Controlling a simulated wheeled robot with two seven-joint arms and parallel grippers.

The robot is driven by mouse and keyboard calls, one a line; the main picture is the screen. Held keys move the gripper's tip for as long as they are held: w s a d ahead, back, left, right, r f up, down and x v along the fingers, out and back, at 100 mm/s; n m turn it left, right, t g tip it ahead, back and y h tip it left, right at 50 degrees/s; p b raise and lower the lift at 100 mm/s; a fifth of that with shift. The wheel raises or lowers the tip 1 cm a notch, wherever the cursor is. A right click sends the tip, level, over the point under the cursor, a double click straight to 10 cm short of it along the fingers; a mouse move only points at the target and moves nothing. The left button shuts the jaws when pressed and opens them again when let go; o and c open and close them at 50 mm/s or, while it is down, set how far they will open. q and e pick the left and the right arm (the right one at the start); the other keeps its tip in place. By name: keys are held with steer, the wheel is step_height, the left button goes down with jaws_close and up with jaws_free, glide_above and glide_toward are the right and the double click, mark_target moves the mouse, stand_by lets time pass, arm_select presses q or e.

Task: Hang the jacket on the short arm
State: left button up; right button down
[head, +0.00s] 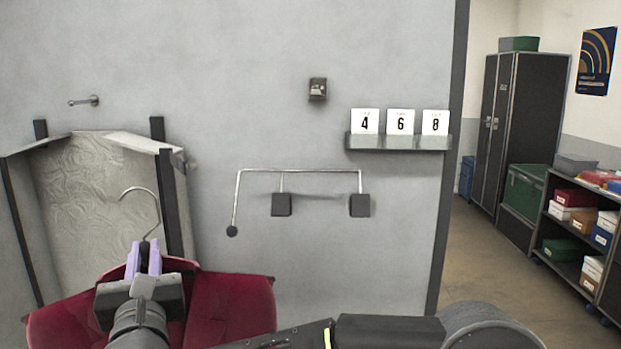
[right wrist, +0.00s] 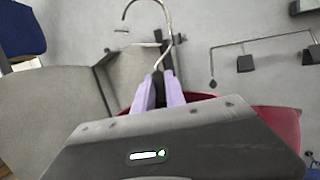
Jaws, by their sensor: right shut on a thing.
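The red jacket (head: 235,303) hangs on a hanger whose metal hook (head: 143,192) rises above it. My right gripper (head: 144,258), with pale purple fingers, is shut on the hanger just below the hook, at the lower left of the head view. The right wrist view shows the hook (right wrist: 150,12) empty, with part of the jacket (right wrist: 282,124) behind the gripper. A short metal peg (head: 84,101) sticks out of the grey wall at the upper left, apart from the hook. A longer bent metal rail (head: 298,171) is mounted on the wall to the right. My left gripper is out of view.
An angled panelled screen (head: 90,190) stands against the wall behind the jacket. A small ledge (head: 400,142) holds cards 4, 6 and 8. A small dark box (head: 317,89) is on the wall. Shelves (head: 575,240) and cabinets (head: 520,120) stand beyond the wall's right edge.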

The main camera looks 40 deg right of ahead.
steer(key=s+d+r+m+g+h, duration=0.25)
steer(key=s+d+r+h, duration=0.4)
steer(key=s+r, duration=0.7)
steer(key=s+d+m, duration=0.1)
steer(key=s+d, duration=0.2)
steer(key=d, duration=0.2)
steer(key=s+d+r+m+g, duration=0.1)
steer(key=s+d, duration=0.2)
steer(key=d, duration=0.3)
steer(key=shift+s+d, duration=0.25)
steer(key=shift+s, duration=0.05)
steer(key=shift+w+d+r+h, duration=0.1)
steer(key=shift+w+d+h, duration=0.05)
steer(key=shift+w+h, duration=0.1)
steer(key=f+p+x, duration=0.2)
steer(key=x, duration=0.9)
steer(key=f+p+x, duration=0.2)
steer(key=x, duration=1)
steer(key=shift+w+d+f, duration=0.35)
steer(key=shift+f, duration=0.2)
